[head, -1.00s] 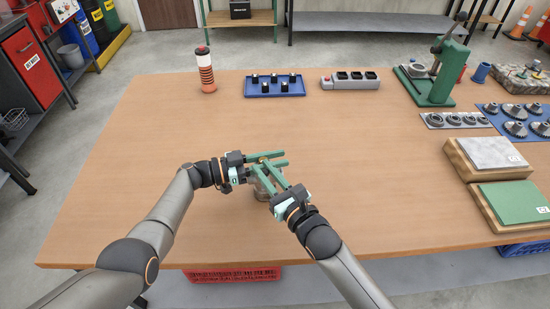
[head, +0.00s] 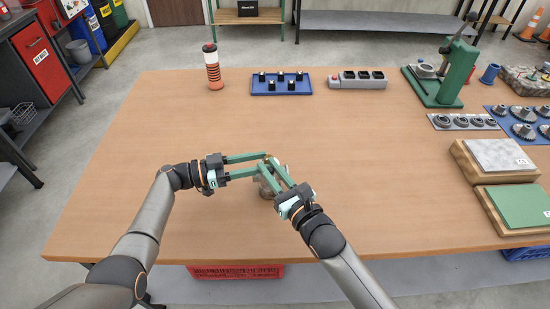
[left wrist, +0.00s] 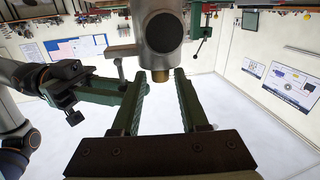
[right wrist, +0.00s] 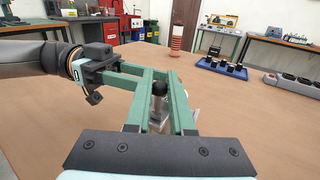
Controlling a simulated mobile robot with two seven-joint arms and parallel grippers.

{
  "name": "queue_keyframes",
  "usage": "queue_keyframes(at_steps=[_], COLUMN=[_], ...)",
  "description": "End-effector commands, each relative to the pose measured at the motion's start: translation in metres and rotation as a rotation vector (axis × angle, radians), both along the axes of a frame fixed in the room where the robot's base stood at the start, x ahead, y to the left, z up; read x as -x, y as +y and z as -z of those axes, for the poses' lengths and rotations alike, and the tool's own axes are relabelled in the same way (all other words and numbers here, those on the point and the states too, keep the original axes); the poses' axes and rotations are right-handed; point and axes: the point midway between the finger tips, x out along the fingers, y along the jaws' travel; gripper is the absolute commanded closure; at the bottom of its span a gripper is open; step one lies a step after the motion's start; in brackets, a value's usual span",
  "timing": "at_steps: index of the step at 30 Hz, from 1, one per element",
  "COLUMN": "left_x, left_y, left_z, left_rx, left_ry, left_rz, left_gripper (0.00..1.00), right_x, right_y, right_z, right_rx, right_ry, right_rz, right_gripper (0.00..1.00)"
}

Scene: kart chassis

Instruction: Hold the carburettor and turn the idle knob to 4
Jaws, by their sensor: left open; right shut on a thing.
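The carburettor (head: 266,191) is a small grey metal body at the middle front of the table, partly hidden by my fingers. In the left wrist view its round grey body (left wrist: 160,28) is large and close, with a brass knob (left wrist: 161,75) sticking out. My left gripper (left wrist: 160,71) is open, its fingertips on either side of the knob with gaps visible. My right gripper (right wrist: 160,72) is shut on the carburettor, whose black top (right wrist: 159,88) shows between its green fingers. Any numbers on the knob cannot be read.
A green press (head: 447,80), gears (head: 522,131) and two blocks (head: 495,172) are at right. The table's left side is clear.

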Motion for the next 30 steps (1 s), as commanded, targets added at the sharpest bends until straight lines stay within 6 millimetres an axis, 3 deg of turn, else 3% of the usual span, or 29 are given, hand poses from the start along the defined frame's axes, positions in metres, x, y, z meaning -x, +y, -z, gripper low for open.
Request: queue_keyframes(at_steps=[3,9,23,26,30], left_x=[0.006,0.012,0.013,0.010,0.000], left_y=[0.026,0.051,0.057,0.061,0.080], left_z=[0.001,0.000,0.001,0.007,0.032], left_rx=[-0.002,-0.002,-0.007,-0.053,-0.238], left_ry=[0.000,0.000,0.001,0.006,0.019], left_rz=[-0.002,0.000,-0.001,-0.010,-0.056], left_gripper=[0.56,0.56,0.57,0.57,0.57], right_x=[0.000,0.000,0.000,0.000,0.000], right_y=[0.000,0.000,0.000,0.000,0.000], right_z=[0.000,0.000,0.000,0.000,0.000], right_rx=[0.000,0.000,0.000,0.000,0.000], right_ry=[0.001,0.001,0.001,0.001,0.001], right_rz=[0.000,0.000,0.000,0.000,0.000], right_gripper=[1.00,1.00,1.00,1.00,1.00])
